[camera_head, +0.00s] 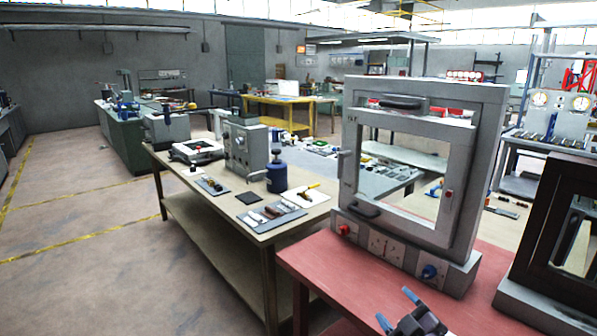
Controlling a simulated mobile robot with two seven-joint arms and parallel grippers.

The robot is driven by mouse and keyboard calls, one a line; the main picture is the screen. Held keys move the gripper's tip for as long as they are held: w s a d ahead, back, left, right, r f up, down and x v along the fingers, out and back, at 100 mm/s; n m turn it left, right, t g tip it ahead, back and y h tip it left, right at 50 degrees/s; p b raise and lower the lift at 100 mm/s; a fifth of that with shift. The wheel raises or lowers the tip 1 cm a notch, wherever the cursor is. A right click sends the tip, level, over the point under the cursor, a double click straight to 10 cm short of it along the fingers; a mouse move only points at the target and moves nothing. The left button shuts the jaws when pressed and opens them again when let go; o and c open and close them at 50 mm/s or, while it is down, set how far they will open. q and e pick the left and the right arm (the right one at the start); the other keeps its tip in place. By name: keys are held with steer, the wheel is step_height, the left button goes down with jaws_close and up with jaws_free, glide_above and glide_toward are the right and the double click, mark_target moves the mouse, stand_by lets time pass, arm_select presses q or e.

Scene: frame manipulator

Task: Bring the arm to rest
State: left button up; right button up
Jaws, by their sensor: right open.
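My right gripper (398,311) shows at the bottom of the head view, right of the middle. Its two blue-grey fingers are spread apart with nothing between them. It is in front of the red table's near edge, below and left of the grey frame's base. Most of the right arm is cut off by the bottom of the picture. My left gripper is not in view.
A grey upright frame (459,187) with handles stands on the red table (347,268). A dark-framed unit (521,243) stands at the right edge. A wooden workbench (223,205) with tools and a blue canister (277,178) lies behind. The floor (85,260) at left is open.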

steer(key=s+d+f+m+g+h, duration=0.2)
steer(key=s+f+m, duration=0.3)
steer(key=s+f, duration=0.5)
steer(key=s+d+f+m+g+h, duration=0.3)
steer(key=s+f+m, duration=0.3)
steer(key=s+f, duration=0.4)
steer(key=s+d+h, duration=0.1)
steer(key=s, duration=0.5)
steer(key=shift+d+g, duration=0.3)
steer(key=shift+d, duration=0.1)
